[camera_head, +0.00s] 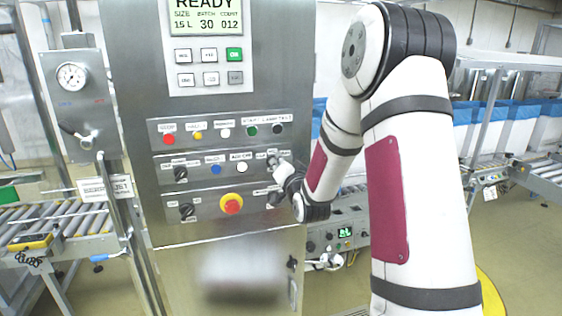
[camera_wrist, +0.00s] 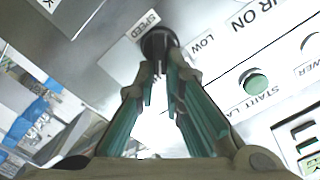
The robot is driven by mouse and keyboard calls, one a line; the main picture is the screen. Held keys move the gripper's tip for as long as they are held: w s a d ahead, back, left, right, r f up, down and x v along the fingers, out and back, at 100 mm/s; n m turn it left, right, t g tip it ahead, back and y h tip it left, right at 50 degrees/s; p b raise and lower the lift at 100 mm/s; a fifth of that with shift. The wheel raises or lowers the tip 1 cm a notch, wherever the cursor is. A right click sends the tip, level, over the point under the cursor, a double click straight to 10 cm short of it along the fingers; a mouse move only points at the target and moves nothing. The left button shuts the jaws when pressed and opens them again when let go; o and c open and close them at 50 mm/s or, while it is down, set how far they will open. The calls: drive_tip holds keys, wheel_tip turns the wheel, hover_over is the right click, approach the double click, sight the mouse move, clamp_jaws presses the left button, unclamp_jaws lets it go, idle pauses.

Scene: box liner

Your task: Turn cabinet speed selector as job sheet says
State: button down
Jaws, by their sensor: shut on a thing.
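The speed selector (camera_wrist: 157,40) is a round black knob on the steel cabinet (camera_head: 222,120), with a "SPEED" label (camera_wrist: 143,24) beside it in the wrist view. A "LOW" label (camera_wrist: 203,42) is on its other side. My gripper (camera_wrist: 161,68) has its two fingertips closed on the knob. In the head view my gripper (camera_head: 283,172) is at the right end of the middle control row and covers most of the selector. The knob's pointer direction cannot be made out. I cannot identify a readable job sheet; a pale patch (camera_head: 243,272) low on the cabinet is blurred.
A display (camera_head: 205,20) reads READY, 15 L, 30, 012. A red-and-yellow emergency button (camera_head: 231,204) and black selectors (camera_head: 181,174) are left of my gripper. The green start button (camera_wrist: 256,84) is close by. Roller conveyors (camera_head: 60,250) stand at the left.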

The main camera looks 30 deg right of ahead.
drive_tip(key=shift+d+f+m, duration=0.1)
drive_tip(key=shift+m, duration=0.5)
drive_tip(key=c, duration=1.7)
unclamp_jaws()
drive_tip(key=shift+s, duration=0.1)
drive_tip(key=v, duration=0.7)
drive_tip(key=shift+s, duration=0.2)
